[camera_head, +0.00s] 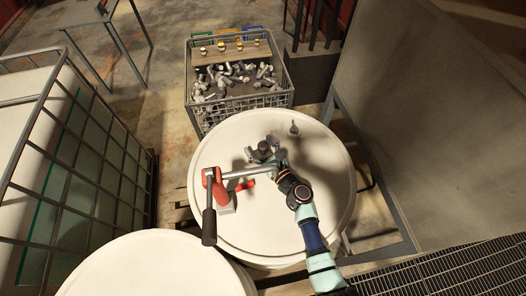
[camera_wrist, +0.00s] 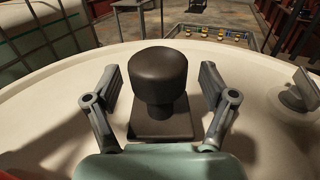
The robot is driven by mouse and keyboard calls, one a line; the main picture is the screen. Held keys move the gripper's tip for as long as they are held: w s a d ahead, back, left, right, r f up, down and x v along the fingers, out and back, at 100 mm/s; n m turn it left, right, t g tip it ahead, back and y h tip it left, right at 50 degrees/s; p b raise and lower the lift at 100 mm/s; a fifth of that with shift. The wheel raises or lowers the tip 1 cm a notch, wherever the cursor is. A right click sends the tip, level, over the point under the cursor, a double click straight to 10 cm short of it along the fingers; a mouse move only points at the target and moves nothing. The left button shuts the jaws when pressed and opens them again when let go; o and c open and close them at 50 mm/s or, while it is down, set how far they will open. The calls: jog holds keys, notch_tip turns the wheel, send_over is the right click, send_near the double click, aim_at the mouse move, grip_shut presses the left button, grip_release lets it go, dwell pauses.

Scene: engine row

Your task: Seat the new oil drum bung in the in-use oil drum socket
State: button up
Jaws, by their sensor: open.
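A black round-headed plug, which looks like the bung (camera_wrist: 157,80), stands upright on a dark square base (camera_wrist: 160,128) on the white drum lid. In the head view the same dark plug (camera_head: 264,147) is near the lid's middle, partly hidden by my gripper. My gripper (camera_head: 262,156) is open, with one finger on each side of the plug; gaps show on both sides in the wrist view (camera_wrist: 160,105). A small grey upright fitting (camera_head: 294,129) stands on the lid towards the back right. It shows at the right edge of the wrist view (camera_wrist: 298,95). I cannot tell whether it marks the socket.
A red hand pump (camera_head: 222,192) with a grey crank and dark handle stands on the drum lid (camera_head: 300,155), left of my arm. A wire crate (camera_head: 240,113) of metal fittings is behind. A caged tank (camera_head: 60,170) stands left, a large grey panel (camera_head: 430,110) right.

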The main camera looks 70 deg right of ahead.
jog(key=c, duration=1.4)
jog(key=shift+o, duration=0.2)
jog(key=shift+r, duration=0.1)
